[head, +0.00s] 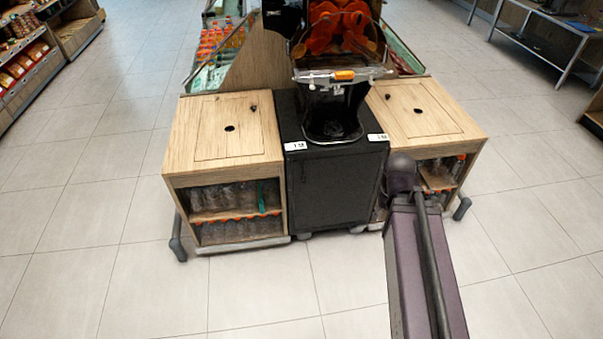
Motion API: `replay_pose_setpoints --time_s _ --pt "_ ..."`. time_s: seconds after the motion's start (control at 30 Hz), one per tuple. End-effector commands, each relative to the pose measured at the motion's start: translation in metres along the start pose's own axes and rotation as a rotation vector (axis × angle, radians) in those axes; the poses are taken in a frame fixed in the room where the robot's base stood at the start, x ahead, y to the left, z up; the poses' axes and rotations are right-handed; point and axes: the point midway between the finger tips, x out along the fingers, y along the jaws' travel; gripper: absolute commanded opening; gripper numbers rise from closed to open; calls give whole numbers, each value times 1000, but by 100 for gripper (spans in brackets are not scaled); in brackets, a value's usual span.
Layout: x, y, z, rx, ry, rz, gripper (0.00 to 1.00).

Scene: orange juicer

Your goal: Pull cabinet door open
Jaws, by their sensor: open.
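The black cabinet (318,195) stands in the middle of the head view, below the orange juicer (335,75). Its flat front door looks closed. No handle can be made out on it. My arm comes up from the bottom right, and its rounded joint overlaps the cabinet's right edge. My gripper's fingers do not show; they may be hidden behind the arm. I cannot tell whether anything touches the door.
Wooden side units with bottle shelves flank the cabinet, one on the left (225,130) and one on the right (425,108). Grey bumper rails stick out near the floor at their outer sides. The tiled floor (265,285) in front is clear. Shelves and a metal table stand farther back.

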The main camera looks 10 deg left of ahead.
Motion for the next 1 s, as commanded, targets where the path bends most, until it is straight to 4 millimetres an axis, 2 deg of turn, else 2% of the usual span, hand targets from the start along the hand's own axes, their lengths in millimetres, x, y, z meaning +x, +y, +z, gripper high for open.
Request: replay_pose_setpoints --time_s 0.37,0.57,0.77,1.0 --pt "0 0 0 -1 0 -1 52" --pt "10 -6 -6 -24 18 -22 52" --pt "35 -20 -23 -93 78 -88 52" --pt "74 -55 -56 -230 210 -208 52"
